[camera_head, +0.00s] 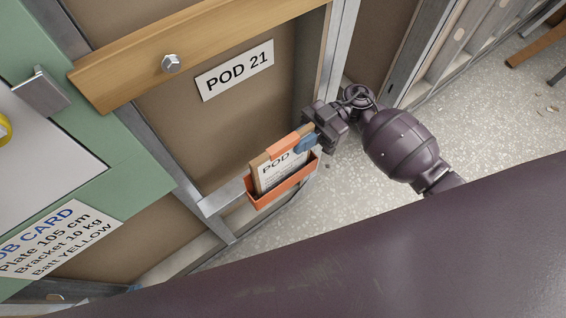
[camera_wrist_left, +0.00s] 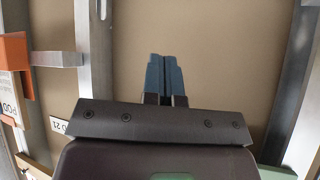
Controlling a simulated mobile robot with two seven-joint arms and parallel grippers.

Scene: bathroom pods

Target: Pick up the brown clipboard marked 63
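The brown clipboard (camera_head: 256,168) stands upright in an orange holder (camera_head: 282,188) on the wall in the head view. It has an orange clip and a paper reading POD; no 63 is legible. My right gripper (camera_head: 306,144) is at the clipboard's upper right corner, with a blue fingertip in front of the board. The other finger is hidden, so its grip is unclear. In the left wrist view my left gripper (camera_wrist_left: 164,78) has its blue fingertips together and empty, before a bare brown panel. The holder (camera_wrist_left: 14,52) is cut by that view's left edge.
A POD 21 plate (camera_head: 235,70) and a wooden rail (camera_head: 195,50) are above the holder. Steel posts (camera_head: 335,45) frame the panel. A green frame with a job card (camera_head: 60,240) is at left. Speckled floor (camera_head: 490,125) is open at right. My own purple link covers the bottom.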

